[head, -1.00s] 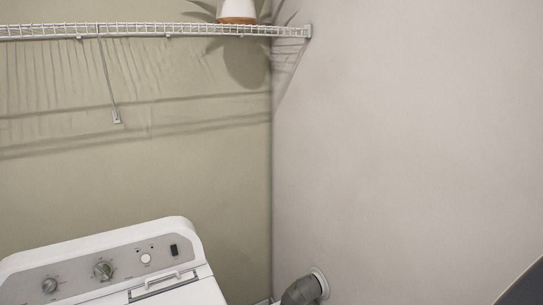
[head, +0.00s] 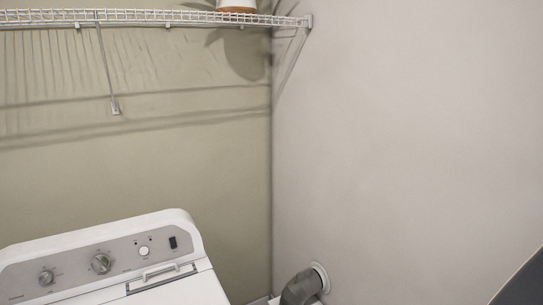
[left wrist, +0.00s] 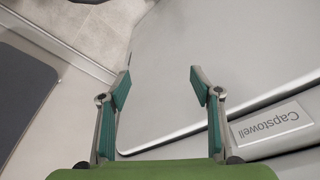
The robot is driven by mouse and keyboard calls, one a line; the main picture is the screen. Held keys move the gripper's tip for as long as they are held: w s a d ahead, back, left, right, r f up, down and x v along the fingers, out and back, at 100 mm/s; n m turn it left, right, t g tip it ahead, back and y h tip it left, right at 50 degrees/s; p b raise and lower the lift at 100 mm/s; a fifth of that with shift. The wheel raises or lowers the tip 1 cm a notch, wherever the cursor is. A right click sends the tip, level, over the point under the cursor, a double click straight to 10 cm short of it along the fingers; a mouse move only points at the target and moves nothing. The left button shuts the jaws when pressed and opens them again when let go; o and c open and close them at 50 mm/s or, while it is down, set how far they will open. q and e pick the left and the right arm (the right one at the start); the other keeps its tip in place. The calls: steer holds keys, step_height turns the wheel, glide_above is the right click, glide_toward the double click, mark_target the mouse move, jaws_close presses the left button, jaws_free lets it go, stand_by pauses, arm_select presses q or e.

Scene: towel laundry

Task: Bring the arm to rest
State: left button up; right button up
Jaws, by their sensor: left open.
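My left gripper (left wrist: 158,88) shows in the left wrist view with its two teal-padded fingers spread apart. Nothing is between the fingers. Behind and below them is a smooth light-grey surface (left wrist: 240,50) with a label reading "Capstowell" (left wrist: 268,122). I cannot tell whether the fingertips touch that surface. My left gripper does not show in the head view. My right gripper is in neither view.
In the head view a white machine with a knobbed control panel (head: 130,250) stands at the lower left. A wire shelf (head: 150,17) with a pot (head: 237,6) runs above it. A grey duct (head: 300,287) meets the right wall.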

arm_select(q)
steer(key=s+a+f+g+b, duration=0.15)
steer(key=s+f, duration=0.25)
steer(key=f, duration=0.8)
steer(key=s+f+t+b, duration=0.1)
steer(key=s+f+b, duration=0.2)
steer(key=f, duration=0.8)
steer(key=s+a+f+g+b, duration=0.1)
steer(key=s+a+f+b, duration=0.1)
steer(key=s+f, duration=1.1)
steer(key=shift+b, duration=0.8)
steer(key=shift+s, duration=0.1)
